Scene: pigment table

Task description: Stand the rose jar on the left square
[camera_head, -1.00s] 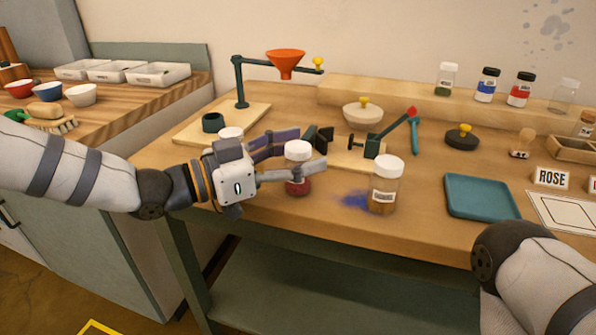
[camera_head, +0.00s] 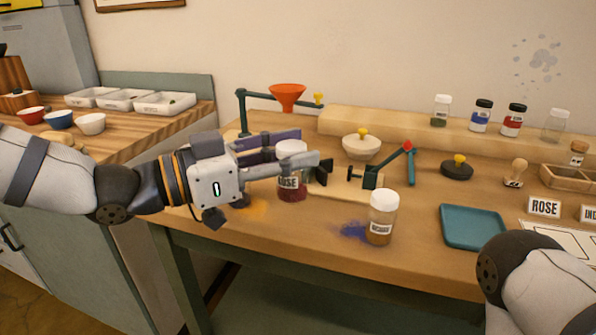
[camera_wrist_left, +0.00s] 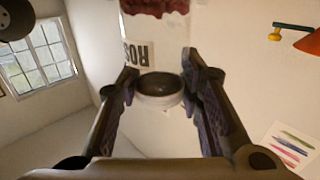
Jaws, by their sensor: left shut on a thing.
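The rose jar (camera_head: 291,192) has a white lid, a ROSE label and dark red contents. My left gripper (camera_head: 308,150) is shut on it near the lid and holds it upright, seemingly above the table's front left part. In the left wrist view, the jar (camera_wrist_left: 155,38) and its label show inverted between the fingers (camera_wrist_left: 161,82). The white sheet with outlined squares (camera_head: 574,243) lies at the right, partly hidden by my right arm. A ROSE card (camera_head: 544,207) stands behind its left part. My right gripper is out of view.
A jar with amber contents (camera_head: 380,228) stands beside a blue powder spill (camera_head: 351,230). A teal tray (camera_head: 471,227) lies between it and the sheet. A scale-like stand with a red tip (camera_head: 371,178) is just right of the held jar. Orange powder (camera_head: 250,208) lies below the gripper.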

